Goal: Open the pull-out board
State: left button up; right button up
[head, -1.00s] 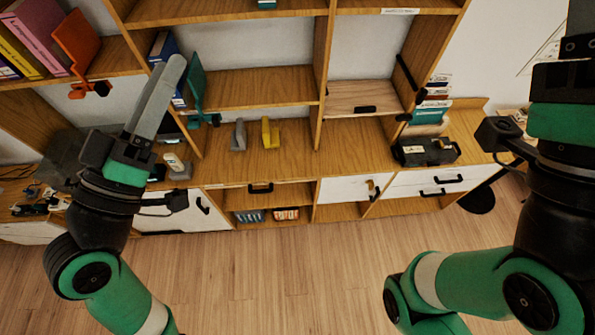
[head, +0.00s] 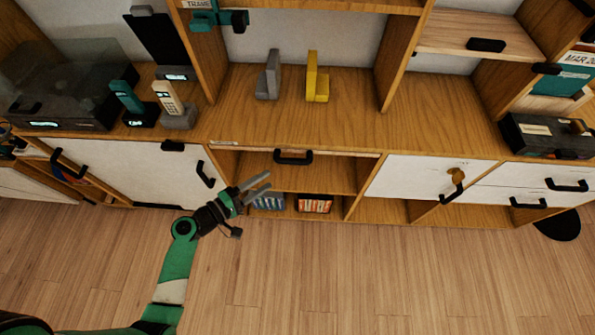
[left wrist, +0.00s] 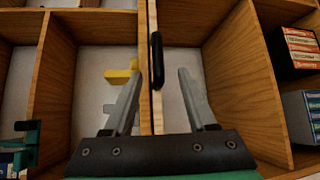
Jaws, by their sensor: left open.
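The pull-out board (head: 335,154) shows as a thin wooden edge under the cabinet's wooden top, above an open compartment. It looks pushed in. Its black bar handle (head: 293,157) is at the middle of that edge. My left gripper (head: 268,181) is open and empty, just below and left of the handle in the head view, apart from it. In the left wrist view the handle (left wrist: 157,60) appears upright, between the lines of the open fingers (left wrist: 160,75) and beyond their tips. My right gripper is not in view.
White doors and drawers with black handles flank the compartment, including a left door handle (head: 205,174) near my left gripper. Small boxes (head: 315,204) stand on the lower shelf. Grey (head: 268,78) and yellow (head: 314,80) bookends stand on top. The floor in front is clear.

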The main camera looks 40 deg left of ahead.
aim_at(289, 163)
pick_arm(q)
jog(key=w, duration=0.4)
jog(key=w+f+b, duration=0.1)
jog(key=w, duration=0.2)
jog(key=w+b, duration=0.1)
jog(key=w, duration=0.3)
jog(key=shift+w+d+f, duration=0.15)
jog(key=shift+w+d, duration=0.1)
jog(key=shift+w, duration=0.1)
grip_shut()
dwell(0.9)
